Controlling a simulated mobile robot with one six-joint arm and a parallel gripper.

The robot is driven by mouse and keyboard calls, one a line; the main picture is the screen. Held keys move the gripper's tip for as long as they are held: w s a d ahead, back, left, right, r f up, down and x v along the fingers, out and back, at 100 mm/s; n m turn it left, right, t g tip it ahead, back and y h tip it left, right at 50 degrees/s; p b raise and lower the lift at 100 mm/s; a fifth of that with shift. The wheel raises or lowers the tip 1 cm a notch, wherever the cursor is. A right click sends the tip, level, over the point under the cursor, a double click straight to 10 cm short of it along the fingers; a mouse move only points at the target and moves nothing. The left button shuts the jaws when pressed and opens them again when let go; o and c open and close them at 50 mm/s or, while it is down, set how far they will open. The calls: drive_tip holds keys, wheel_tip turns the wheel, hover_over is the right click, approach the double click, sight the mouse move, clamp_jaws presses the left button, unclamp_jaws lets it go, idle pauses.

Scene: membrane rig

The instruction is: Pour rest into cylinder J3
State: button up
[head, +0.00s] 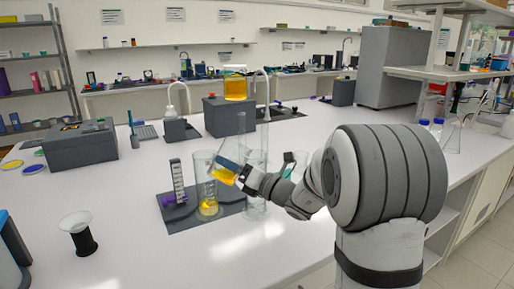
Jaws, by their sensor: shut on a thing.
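My gripper (243,178) is shut on a tilted clear vessel (231,153) with yellow liquid in its lower part. The vessel is beside and partly in front of the upper part of a tall clear cylinder (202,178). That cylinder stands upright on a dark mat (185,222) and has yellow liquid at its bottom. I cannot tell whether liquid is flowing. A second clear cylinder (255,207) stands to the right, partly hidden by my gripper, and looks empty. No J3 label is readable.
A marked upright strip on a purple base (178,181) stands left of the cylinders. A black-and-white funnel-like piece (79,234) stands front left.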

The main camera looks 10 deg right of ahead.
sight(244, 152)
wheel_tip(244, 152, up, 2)
drive_tip(key=m+p, duration=0.1)
drive_tip(key=m, duration=0.1)
drive_tip(key=m+t+p, duration=0.1)
drive_tip(key=m+p, duration=0.1)
drive_tip(key=shift+r+t, duration=0.2)
drive_tip(key=shift+t, duration=0.1)
drive_tip(key=shift+r+m+t+h+p, duration=0.4)
drive_tip(key=shift+m+p, duration=0.3)
drive_tip(key=shift+m, duration=0.4)
drive_tip(key=shift+r+m+h+p, duration=0.3)
drive_tip(key=shift+r+m+p, duration=0.15)
drive_tip(key=shift+m+p, duration=0.3)
drive_tip(key=shift+d+m, duration=0.1)
drive_tip(key=shift+m, duration=0.15)
drive_tip(key=shift+w+d+r+m+t+p, duration=0.35)
drive_tip(key=shift+d+m+t+p, duration=0.15)
drive_tip(key=shift+m+p, duration=0.25)
drive_tip(key=shift+w+d+r+m+h+p, duration=0.15)
drive_tip(key=shift+d+m+h+p, duration=0.05)
drive_tip(key=shift+m+h+p, duration=0.2)
drive_tip(key=shift+w+d+r+m+t+h+p, duration=0.15)
drive_tip(key=shift+d+r+m+t+h+p, duration=0.15)
drive_tip(key=shift+m+p, duration=0.6)
drive_tip(key=shift+w+d+r+m+t+h+p, duration=0.1)
drive_tip(key=shift+r+m+t+h+p, duration=0.3)
drive_tip(key=shift+m+p, duration=0.5)
drive_tip(key=shift+w+d+r+m+t+h+p, duration=0.15)
drive_tip(key=shift+r+m+p, duration=0.25)
drive_tip(key=shift+m+p, duration=0.45)
